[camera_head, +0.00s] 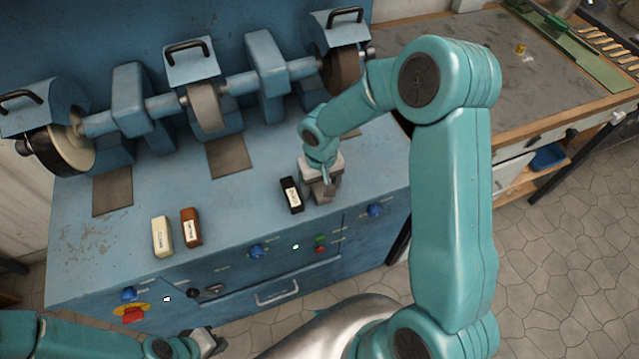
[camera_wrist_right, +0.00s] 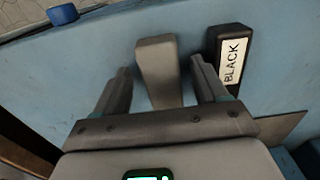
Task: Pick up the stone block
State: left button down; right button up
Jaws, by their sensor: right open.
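The stone block, a plain grey bar (camera_wrist_right: 158,62), lies on the blue bench top in the right wrist view. My right gripper (camera_wrist_right: 160,70) is open, with one finger on each side of the block's near part; gaps show between the fingers and the block. In the head view my right gripper (camera_head: 323,184) points down at the bench near its front edge and hides most of the block. My left gripper (camera_head: 208,343) is low at the bottom of the head view, away from the block, and its jaws are not clear.
A black block labelled BLACK (camera_head: 291,195) lies close beside the stone block, just outside one finger in the wrist view (camera_wrist_right: 230,60). A brown block (camera_head: 191,228) and a cream block (camera_head: 162,237) lie further left. Grinding wheels (camera_head: 205,108) stand behind. Knobs line the bench front.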

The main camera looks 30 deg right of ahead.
jog(key=shift+w, duration=0.15)
jog(key=shift+c, duration=1.3)
jog(key=c, duration=0.9)
jog(key=shift+r, duration=0.1)
